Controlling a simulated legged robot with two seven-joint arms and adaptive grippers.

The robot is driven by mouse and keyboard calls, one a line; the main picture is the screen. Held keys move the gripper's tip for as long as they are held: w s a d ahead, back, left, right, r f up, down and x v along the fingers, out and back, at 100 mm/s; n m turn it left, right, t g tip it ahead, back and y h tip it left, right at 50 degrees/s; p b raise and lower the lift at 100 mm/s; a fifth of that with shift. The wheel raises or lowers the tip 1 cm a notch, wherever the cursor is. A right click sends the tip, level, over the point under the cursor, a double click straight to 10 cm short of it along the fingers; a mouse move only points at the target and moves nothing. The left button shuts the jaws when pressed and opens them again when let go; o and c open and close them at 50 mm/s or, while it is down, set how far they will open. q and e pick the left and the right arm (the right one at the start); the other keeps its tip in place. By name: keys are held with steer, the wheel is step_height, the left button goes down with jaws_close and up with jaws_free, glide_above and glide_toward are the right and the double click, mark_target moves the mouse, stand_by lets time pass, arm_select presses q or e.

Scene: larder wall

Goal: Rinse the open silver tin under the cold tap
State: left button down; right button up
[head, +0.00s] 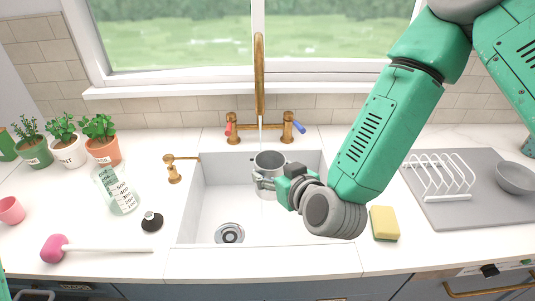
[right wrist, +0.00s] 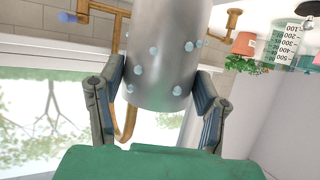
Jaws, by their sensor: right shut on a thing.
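The open silver tin (head: 268,162) is upright over the sink, its mouth facing up below the brass tap spout (head: 260,75). A thin pale line below the spout looks like running water. My right gripper (head: 272,183) is shut on the tin's side. In the right wrist view the tin (right wrist: 165,50) sits between both fingers, with water drops on its wall. The tap has a blue lever (head: 299,127) at right and a red lever (head: 228,129) at left. The tin's inside is hard to make out. My left gripper is out of view.
The white sink (head: 205,215) has a drain (head: 230,233). Left are potted plants (head: 104,148), a measuring bottle (head: 118,190), a black stopper (head: 152,221) and a pink-headed brush (head: 55,248). Right are a yellow sponge (head: 384,223), dish rack (head: 440,175) and grey bowl (head: 516,178).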

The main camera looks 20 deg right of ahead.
mark_target(270, 171)
steer(key=shift+s+a+r+p, duration=0.3)
steer(key=shift+s+r+p, duration=0.25)
steer(key=shift+s+r, duration=0.3)
steer(key=shift+s+a+r+p, duration=0.3)
steer(key=shift+s+r+p, duration=0.3)
steer(key=shift+s, duration=0.3)
steer(key=shift+m+h, duration=0.3)
steer(key=shift+h, duration=0.1)
steer(key=w+d+f+b, duration=0.1)
steer(key=w+f+b, duration=0.1)
steer(key=b, duration=0.3)
steer(key=w+d+f+b, duration=0.2)
steer(key=b, duration=0.3)
steer(key=shift+w+d+f, duration=0.2)
steer(key=shift+d+f, duration=0.1)
steer(key=shift+f, duration=0.05)
steer(key=shift+m+h, duration=0.5)
steer(key=shift+m, duration=0.1)
steer(key=w+d+b, duration=0.1)
steer(key=b, duration=0.1)
steer(key=w+d+f+b, duration=0.1)
steer(key=b, duration=0.2)
steer(key=w+d+f+b, duration=0.1)
steer(key=d+b, duration=0.1)
steer(key=b, duration=0.1)
steer(key=shift+w, duration=0.1)
